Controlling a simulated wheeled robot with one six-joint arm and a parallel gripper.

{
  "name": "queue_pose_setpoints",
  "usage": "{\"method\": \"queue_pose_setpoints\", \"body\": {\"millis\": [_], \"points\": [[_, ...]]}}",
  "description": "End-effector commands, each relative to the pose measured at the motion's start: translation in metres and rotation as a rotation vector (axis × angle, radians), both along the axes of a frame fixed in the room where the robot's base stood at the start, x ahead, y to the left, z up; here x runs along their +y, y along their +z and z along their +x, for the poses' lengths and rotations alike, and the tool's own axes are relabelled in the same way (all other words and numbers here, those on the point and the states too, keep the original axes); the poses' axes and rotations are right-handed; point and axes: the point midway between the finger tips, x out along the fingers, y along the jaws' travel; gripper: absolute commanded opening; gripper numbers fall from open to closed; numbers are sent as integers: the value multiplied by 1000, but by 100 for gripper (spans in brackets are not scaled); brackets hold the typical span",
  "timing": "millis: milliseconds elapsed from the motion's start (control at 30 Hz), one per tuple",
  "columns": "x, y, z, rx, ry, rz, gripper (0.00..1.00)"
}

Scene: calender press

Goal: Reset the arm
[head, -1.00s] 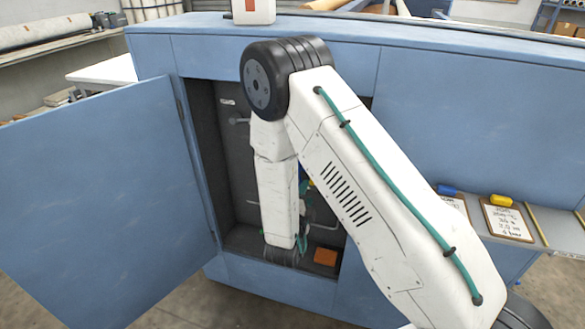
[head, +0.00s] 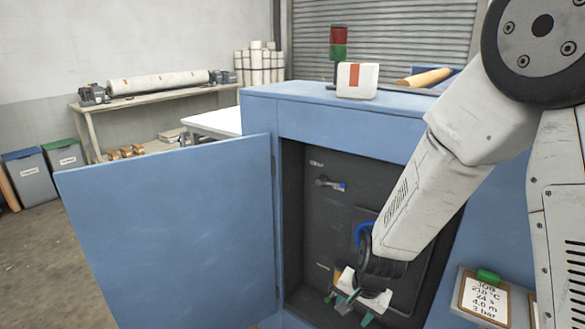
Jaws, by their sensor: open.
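My arm comes in from the right and reaches down into the open cabinet (head: 345,145) of the blue press. My gripper (head: 348,308) is at the lower part of the opening, with its teal-tipped fingers apart. I see nothing held between them. The arm's wrist hides part of the dark panel inside. The cabinet door (head: 170,230) stands wide open to the left.
A white box with an orange stripe (head: 357,80) and a red-green signal light (head: 338,43) are on top of the press. A bench (head: 150,96) with a roll stands behind left.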

Motion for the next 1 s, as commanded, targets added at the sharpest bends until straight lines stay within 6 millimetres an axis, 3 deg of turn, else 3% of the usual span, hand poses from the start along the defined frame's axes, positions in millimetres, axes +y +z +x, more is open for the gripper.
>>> {"method": "queue_pose_setpoints", "body": {"millis": [33,200,500,700,1000], "points": [[-3,25,-13,30,77,6,55],[-21,91,-66,140,328,1,55],[-74,190,-159,245,603,-67,55],[-104,236,-208,214,633,-140,55],[-119,272,-226,38,565,-205,55]]}}
